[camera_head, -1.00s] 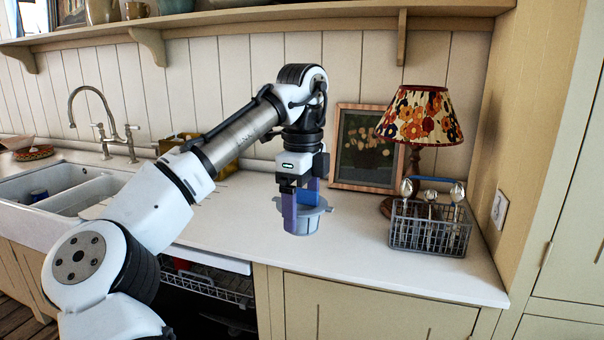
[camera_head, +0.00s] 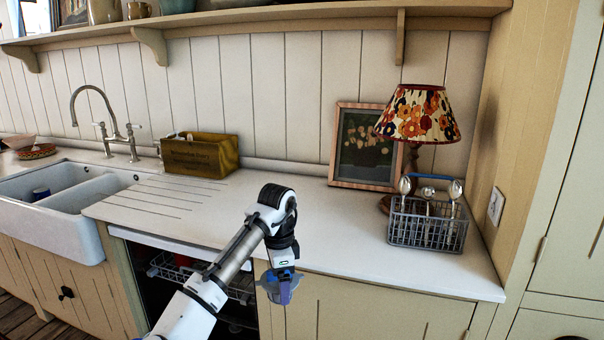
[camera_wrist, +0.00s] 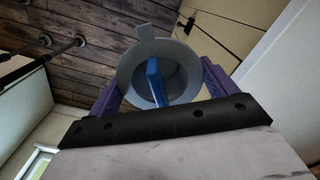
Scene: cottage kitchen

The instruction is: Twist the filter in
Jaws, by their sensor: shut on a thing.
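The filter (camera_head: 285,294) is a grey-blue cup with a wide rim and a small tab. In the head view it hangs in front of the counter's front edge, clear of the worktop. In the wrist view the filter (camera_wrist: 128,68) shows its round rim and a blue bar across its middle, between my gripper's purple fingers. My gripper (camera_head: 279,280) is shut on the filter. The dishwasher (camera_head: 185,285) stands under the counter with its front open and racks showing. My arm covers part of it, and no seat for the filter can be made out.
The white worktop (camera_head: 340,225) behind my gripper is clear. A cutlery basket (camera_head: 428,230), a lamp (camera_head: 418,115) and a picture frame (camera_head: 360,147) stand at the right. The sink (camera_head: 70,200) and a yellow-brown box (camera_head: 200,155) are at the left. Wooden floor (camera_wrist: 75,45) lies below.

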